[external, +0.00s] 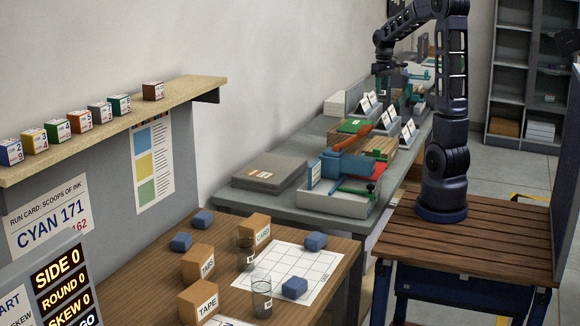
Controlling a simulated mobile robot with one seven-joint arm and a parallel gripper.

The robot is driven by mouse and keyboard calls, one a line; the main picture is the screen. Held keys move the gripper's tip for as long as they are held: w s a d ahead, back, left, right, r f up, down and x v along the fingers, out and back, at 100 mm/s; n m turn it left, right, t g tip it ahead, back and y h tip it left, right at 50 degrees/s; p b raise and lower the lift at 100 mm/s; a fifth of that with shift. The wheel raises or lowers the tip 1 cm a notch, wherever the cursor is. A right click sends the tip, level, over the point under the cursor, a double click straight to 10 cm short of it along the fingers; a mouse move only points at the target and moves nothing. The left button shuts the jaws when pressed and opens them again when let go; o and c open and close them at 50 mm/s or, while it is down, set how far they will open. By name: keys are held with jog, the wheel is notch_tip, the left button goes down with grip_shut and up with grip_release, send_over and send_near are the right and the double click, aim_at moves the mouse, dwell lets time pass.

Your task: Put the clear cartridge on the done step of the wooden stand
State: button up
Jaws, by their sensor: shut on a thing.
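My gripper (384,78) hangs at the end of my dark arm, low over the far part of the long grey bench. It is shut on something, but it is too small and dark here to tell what. I cannot make out the clear cartridge for certain. A light wooden piece (379,145), perhaps the wooden stand, is on the bench behind the blue device, nearer the camera than my gripper. Its steps and any done label cannot be read.
White cards on dark holders (408,133) stand close by my gripper. A blue device (346,167), an orange-red part (362,134) and grey flat cases (270,172) crowd the bench. The near table has labelled boxes (198,300), blue blocks (294,288) and clear cups (262,300).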

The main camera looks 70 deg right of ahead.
notch_tip(320, 180, down, 20)
jog(key=shift+r, duration=0.1)
dwell(0.5)
jog(key=o, duration=1)
jog(key=shift+o, duration=0.2)
